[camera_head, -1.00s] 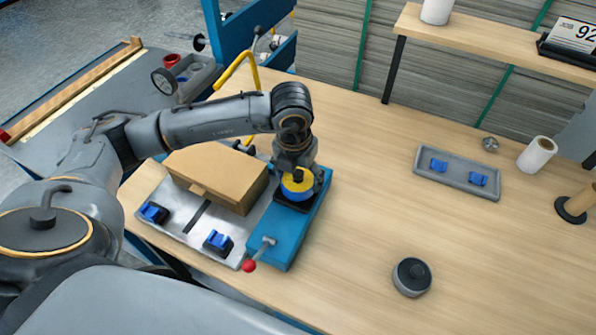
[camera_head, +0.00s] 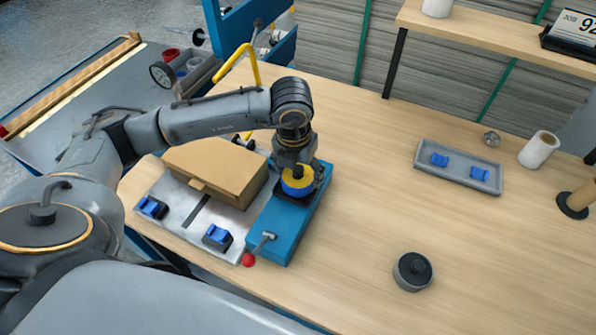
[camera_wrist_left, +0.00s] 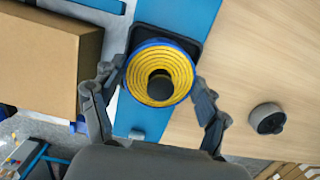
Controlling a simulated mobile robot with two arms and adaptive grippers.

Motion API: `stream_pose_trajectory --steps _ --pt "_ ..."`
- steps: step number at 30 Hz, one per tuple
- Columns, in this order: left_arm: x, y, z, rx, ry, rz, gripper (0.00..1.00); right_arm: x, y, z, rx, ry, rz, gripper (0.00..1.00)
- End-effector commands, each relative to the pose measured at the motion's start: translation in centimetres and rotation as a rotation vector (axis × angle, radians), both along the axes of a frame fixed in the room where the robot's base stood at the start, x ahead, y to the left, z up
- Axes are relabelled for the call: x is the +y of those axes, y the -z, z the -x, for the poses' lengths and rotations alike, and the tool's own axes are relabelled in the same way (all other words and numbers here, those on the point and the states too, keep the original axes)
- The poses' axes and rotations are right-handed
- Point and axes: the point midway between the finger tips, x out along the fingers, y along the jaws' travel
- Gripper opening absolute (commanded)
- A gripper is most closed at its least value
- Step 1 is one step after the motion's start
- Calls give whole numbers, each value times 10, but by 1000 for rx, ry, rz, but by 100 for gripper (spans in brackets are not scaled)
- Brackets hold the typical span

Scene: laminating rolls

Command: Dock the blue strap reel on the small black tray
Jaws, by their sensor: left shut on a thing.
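The blue strap reel (camera_head: 297,183) has a blue rim and yellow windings. My left gripper (camera_head: 297,170) is shut on it from above, and the left wrist view shows a finger on each side of the reel (camera_wrist_left: 160,88). The small black tray (camera_wrist_left: 189,43) is on the blue block (camera_head: 270,238); its edge shows around the reel in the left wrist view. The reel is over the tray, low and close to it. I cannot tell whether they touch. My right gripper is not in view.
A cardboard box (camera_head: 215,170) lies on a metal plate just left of the blue block. A red-knobbed lever (camera_head: 249,259) is at the block's front. A round black-and-grey object (camera_head: 413,271) and a grey tray (camera_head: 458,178) are to the right. Table between is clear.

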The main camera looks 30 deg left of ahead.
Motion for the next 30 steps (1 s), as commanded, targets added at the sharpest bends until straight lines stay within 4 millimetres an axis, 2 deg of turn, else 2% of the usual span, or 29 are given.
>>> stream_pose_trajectory --steps 30 --pt "0 -1 0 -1 0 0 15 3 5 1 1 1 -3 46"
